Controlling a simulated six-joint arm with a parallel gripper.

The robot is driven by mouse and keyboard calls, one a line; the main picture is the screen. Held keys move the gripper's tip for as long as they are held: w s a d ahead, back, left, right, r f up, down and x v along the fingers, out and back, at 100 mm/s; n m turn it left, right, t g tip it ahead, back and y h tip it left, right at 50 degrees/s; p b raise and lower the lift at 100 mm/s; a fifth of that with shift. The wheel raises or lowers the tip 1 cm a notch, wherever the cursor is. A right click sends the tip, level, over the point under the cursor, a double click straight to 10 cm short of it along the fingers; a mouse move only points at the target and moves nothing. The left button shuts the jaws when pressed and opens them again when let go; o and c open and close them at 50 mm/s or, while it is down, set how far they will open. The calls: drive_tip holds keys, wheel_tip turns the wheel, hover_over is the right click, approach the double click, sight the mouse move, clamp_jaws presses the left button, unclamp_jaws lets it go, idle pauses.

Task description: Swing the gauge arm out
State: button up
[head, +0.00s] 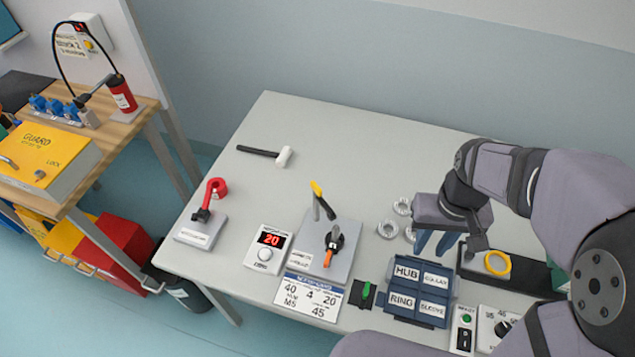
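I cannot tell for sure which part is the gauge arm. One candidate is a dark grey arm (475,241) by a yellow ring (497,262) on a black base at the right. Another is a yellow-tipped lever (318,190) on a grey plate (313,262), which also carries an orange-tipped lever (331,247). My gripper (434,246) points down above the table, between some metal rings and the black base. Its two blue fingers look apart with nothing seen between them. My arm comes in from the right and covers part of that area.
Metal rings (388,229) lie left of my gripper. A blue labelled bin (422,291) stands in front of it. A display box (268,247), a red hook stand (203,222) and a mallet (284,156) are further left.

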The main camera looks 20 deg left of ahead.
drive_tip(key=w+a+r+n, duration=0.2)
drive_tip(key=w+a, duration=0.4)
drive_tip(key=r+n, duration=0.1)
drive_tip(key=n, duration=0.5)
hover_over(317, 186)
drive_tip(key=shift+s+p, duration=0.1)
drive_tip(key=shift+p, duration=0.25)
drive_tip(key=shift+f+p, duration=1.35)
drive_tip(key=shift+f, duration=2.3)
clamp_jaws()
